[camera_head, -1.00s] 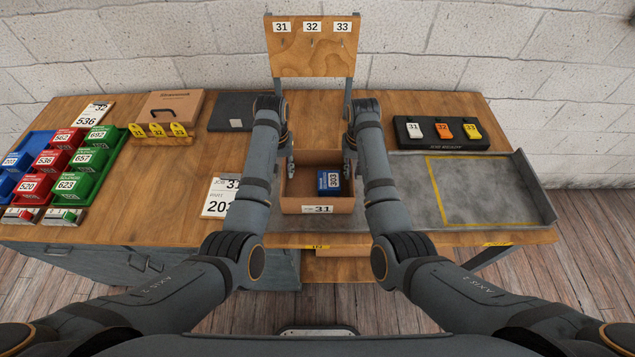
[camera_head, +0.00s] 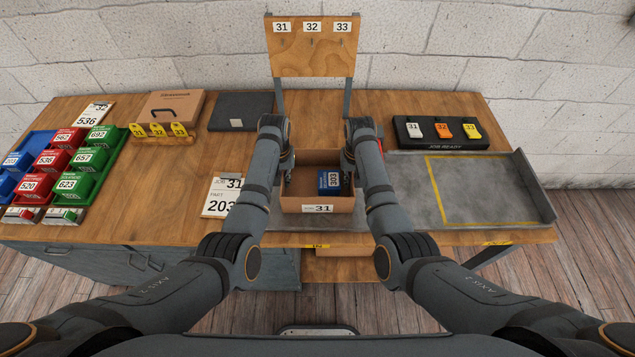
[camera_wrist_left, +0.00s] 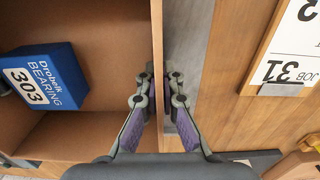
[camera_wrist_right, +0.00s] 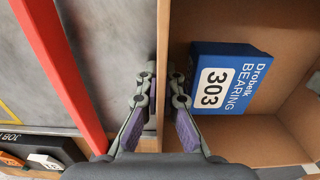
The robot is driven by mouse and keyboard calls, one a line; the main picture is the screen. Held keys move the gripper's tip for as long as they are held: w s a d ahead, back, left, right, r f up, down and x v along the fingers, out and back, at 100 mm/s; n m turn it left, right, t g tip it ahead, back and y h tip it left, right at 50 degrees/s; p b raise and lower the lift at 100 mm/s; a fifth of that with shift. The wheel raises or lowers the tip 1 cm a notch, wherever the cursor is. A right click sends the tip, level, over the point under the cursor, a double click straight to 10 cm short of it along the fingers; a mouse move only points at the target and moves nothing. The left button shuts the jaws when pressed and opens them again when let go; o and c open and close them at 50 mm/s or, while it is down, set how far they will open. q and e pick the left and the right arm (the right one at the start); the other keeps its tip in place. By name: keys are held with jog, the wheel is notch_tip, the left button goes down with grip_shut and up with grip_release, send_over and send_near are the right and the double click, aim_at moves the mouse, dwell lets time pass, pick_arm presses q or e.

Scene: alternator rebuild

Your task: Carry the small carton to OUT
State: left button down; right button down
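The small carton (camera_head: 317,205) is an open brown box labelled 31 at the middle front of the bench. A blue Drobelk bearing box marked 303 (camera_head: 329,182) lies inside it, also seen in the left wrist view (camera_wrist_left: 45,78) and right wrist view (camera_wrist_right: 230,80). My left gripper (camera_wrist_left: 160,78) straddles the carton's left wall, one finger inside and one outside, closed in on it. My right gripper (camera_wrist_right: 162,78) pinches the right wall the same way. In the head view, my forearms partly cover the carton's sides.
A grey tray with a yellow outline (camera_head: 500,215) lies right of the carton. A black tag holder marked JOB READY (camera_head: 440,142) stands behind it. A job card (camera_head: 219,206) lies left of the carton. Several coloured bins (camera_head: 73,185) stand far left.

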pick_arm(q)
jog(key=shift+r, duration=0.1)
pick_arm(e)
jog(key=shift+r, duration=0.1)
